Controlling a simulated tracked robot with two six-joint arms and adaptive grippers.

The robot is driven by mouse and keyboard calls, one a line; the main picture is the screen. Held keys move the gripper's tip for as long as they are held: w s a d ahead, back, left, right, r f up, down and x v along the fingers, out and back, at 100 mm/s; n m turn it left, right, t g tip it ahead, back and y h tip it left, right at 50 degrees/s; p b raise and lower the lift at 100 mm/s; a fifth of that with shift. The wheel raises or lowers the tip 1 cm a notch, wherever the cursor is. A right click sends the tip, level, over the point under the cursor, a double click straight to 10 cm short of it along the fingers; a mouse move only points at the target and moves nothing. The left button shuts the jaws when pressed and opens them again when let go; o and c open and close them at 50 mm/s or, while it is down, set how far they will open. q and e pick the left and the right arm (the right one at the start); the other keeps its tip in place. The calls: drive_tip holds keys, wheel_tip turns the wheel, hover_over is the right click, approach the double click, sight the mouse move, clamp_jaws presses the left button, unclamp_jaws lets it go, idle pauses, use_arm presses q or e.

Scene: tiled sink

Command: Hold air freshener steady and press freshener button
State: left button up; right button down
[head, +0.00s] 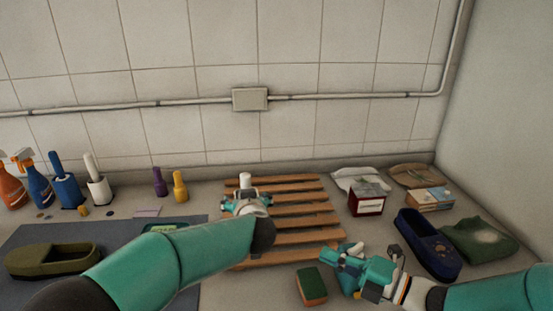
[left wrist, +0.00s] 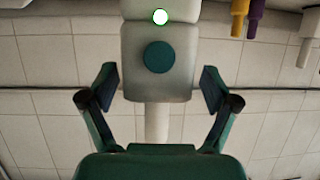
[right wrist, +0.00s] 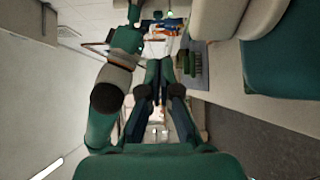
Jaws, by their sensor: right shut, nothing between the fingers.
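The white air freshener (head: 245,180) stands upright at the wooden rack, partly hidden behind my left gripper (head: 243,203). The left wrist view shows the pale air freshener (left wrist: 160,80) with a round teal disc and a small glowing green-white spot. My left gripper's fingers (left wrist: 158,85) are apart, one on each side of it, with a visible gap at both sides. My right gripper (head: 342,256) is shut and empty, to the right of the rack and well apart from the freshener. Its closed fingers also show in the right wrist view (right wrist: 163,75).
The slatted wooden rack (head: 300,222) lies mid-counter. A green and orange sponge (head: 311,285) lies near my right gripper. A dark red box (head: 366,201) and a blue slipper (head: 427,244) are to the right. Bottles and brushes (head: 65,185) stand left, beyond an olive slipper (head: 52,259).

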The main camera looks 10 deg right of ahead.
use_arm(q)
drive_tip(key=shift+s+d+r, duration=0.1)
drive_tip(key=shift+r, duration=0.15)
